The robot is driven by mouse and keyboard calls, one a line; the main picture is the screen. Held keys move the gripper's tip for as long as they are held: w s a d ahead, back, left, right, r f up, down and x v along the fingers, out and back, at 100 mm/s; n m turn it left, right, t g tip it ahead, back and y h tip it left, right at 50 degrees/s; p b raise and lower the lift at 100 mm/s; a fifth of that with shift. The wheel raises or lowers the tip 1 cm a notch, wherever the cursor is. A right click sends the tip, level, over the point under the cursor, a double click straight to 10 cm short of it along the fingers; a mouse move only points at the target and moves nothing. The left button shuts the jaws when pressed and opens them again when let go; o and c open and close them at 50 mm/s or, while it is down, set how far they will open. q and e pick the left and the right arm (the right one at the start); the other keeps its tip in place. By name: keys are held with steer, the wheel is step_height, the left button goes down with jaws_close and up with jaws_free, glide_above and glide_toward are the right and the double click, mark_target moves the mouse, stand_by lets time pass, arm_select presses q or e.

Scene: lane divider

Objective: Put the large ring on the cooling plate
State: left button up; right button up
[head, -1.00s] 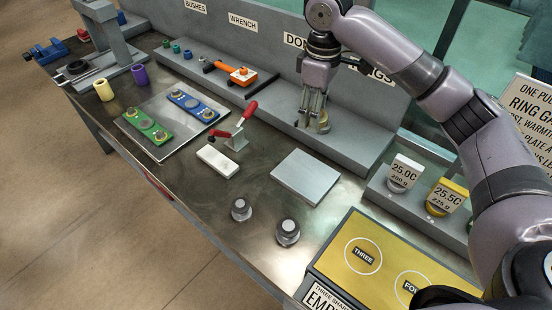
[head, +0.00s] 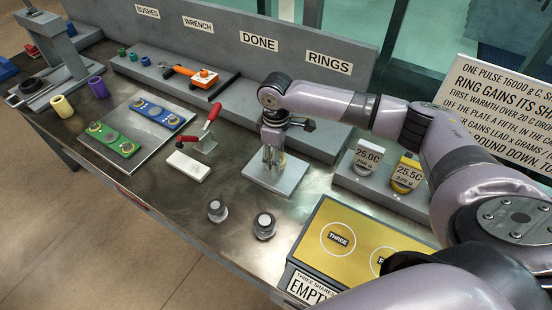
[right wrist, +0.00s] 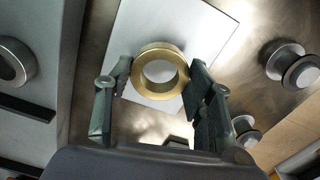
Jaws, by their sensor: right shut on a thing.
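My right gripper (head: 272,163) is shut on a brass-coloured ring (right wrist: 160,91), with one finger on each side of it in the right wrist view. The ring is partly hidden by the fingers in the head view. The cooling plate, a square silver plate (head: 283,186), lies on the bench under the gripper; it also shows behind the ring in the right wrist view (right wrist: 205,25). The ring is over the plate, close to it; I cannot tell whether they touch. My left gripper is not in view.
Two grey knobbed weights (head: 217,211) stand in front of the plate. A red-handled clamp (head: 207,140) and a white block (head: 188,166) are to its left. Temperature displays (head: 367,160) and a yellow panel (head: 345,225) are to the right. The grey shelf (head: 310,140) runs behind.

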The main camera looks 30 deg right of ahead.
steer(key=shift+w+f, duration=0.1)
steer(key=shift+f, duration=1.05)
steer(key=o, duration=1.3)
steer(key=shift+f, duration=0.1)
steer(key=shift+c, duration=0.2)
step_height(320, 180, up, 12)
steer(key=b, duration=0.2)
